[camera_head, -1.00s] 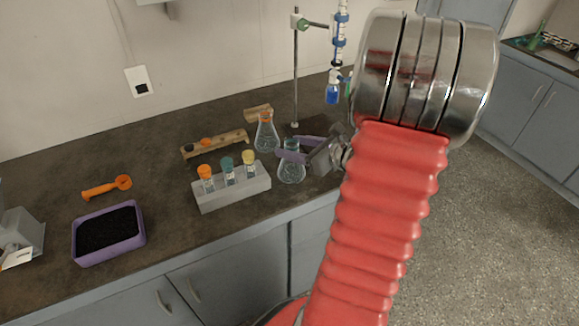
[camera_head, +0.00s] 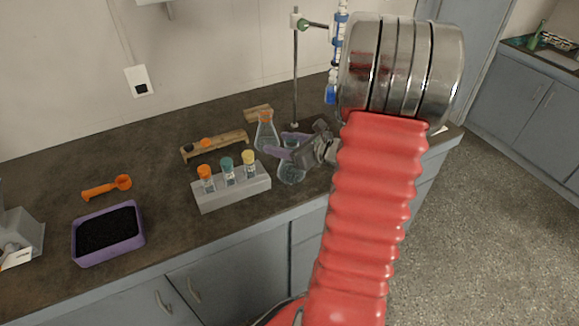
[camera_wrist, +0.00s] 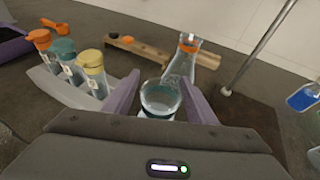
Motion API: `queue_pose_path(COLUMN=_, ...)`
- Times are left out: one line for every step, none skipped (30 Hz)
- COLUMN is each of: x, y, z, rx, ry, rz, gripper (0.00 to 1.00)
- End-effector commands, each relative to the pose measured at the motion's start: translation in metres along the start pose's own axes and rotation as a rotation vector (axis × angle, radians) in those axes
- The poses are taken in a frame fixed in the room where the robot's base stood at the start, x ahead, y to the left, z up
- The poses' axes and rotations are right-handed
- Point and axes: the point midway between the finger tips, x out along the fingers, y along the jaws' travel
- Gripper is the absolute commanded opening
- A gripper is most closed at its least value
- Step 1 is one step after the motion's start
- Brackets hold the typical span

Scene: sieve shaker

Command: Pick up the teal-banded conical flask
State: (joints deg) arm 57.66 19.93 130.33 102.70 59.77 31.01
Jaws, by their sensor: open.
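The teal-banded conical flask (camera_head: 291,172) stands on the dark bench, right of the grey vial rack. In the wrist view its round mouth and teal band (camera_wrist: 160,98) show between the two purple fingers. My gripper (camera_head: 280,145) is open around the flask's upper part, one finger on each side. In the wrist view the gripper (camera_wrist: 158,100) shows small gaps between the fingers and the glass. The flask's lower body is hidden there by the gripper's palm.
An orange-banded flask (camera_head: 265,132) stands just behind. The rack (camera_head: 232,188) holds orange, teal and yellow-capped vials. A stand rod (camera_head: 296,75) rises behind. A purple tray (camera_head: 108,234) of black grains and an orange scoop (camera_head: 107,188) lie left. Bench between is clear.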

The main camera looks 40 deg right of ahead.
Motion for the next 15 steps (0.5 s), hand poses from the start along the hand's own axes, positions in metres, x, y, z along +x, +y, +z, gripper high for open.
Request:
queue_pose_path(x=0.0000, y=0.0001, z=0.0000, rx=0.000, ry=0.000, rz=0.000, gripper=0.51)
queue_pose_path(x=0.0000, y=0.0001, z=0.0001, rx=0.000, ry=0.000, rz=0.000, gripper=0.49)
queue_pose_path(x=0.0000, y=0.0001, z=0.0001, rx=0.000, ry=0.000, rz=0.000, gripper=0.47)
queue_pose_path(x=0.0000, y=0.0001, z=0.0001, rx=0.000, ry=0.000, rz=0.000, gripper=0.44)
queue_pose_path(x=0.0000, y=0.0002, z=0.0000, rx=0.000, ry=0.000, rz=0.000, gripper=0.42)
queue_pose_path(x=0.0000, y=0.0002, z=0.0001, rx=0.000, ry=0.000, rz=0.000, gripper=0.39)
queue_pose_path(x=0.0000, y=0.0002, z=0.0001, rx=0.000, ry=0.000, rz=0.000, gripper=0.37)
queue_pose_path(x=0.0000, y=0.0002, z=0.0001, rx=0.000, ry=0.000, rz=0.000, gripper=0.35)
queue_pose_path(x=0.0000, y=0.0002, z=0.0001, rx=0.000, ry=0.000, rz=0.000, gripper=0.32)
queue_pose_path(x=0.0000, y=0.0002, z=0.0001, rx=0.000, ry=0.000, rz=0.000, gripper=0.30)
queue_pose_path(x=0.0001, y=0.0002, z=0.0001, rx=0.000, ry=0.000, rz=0.000, gripper=0.28)
queue_pose_path(x=0.0001, y=0.0002, z=0.0001, rx=0.000, ry=0.000, rz=0.000, gripper=0.25)
queue_pose_path(x=0.0001, y=0.0002, z=0.0001, rx=0.000, ry=0.000, rz=0.000, gripper=0.23)
queue_pose_path(x=0.0001, y=0.0002, z=0.0001, rx=0.000, ry=0.000, rz=0.000, gripper=0.21)
queue_pose_path(x=0.0001, y=0.0002, z=0.0001, rx=0.000, ry=0.000, rz=0.000, gripper=0.18)
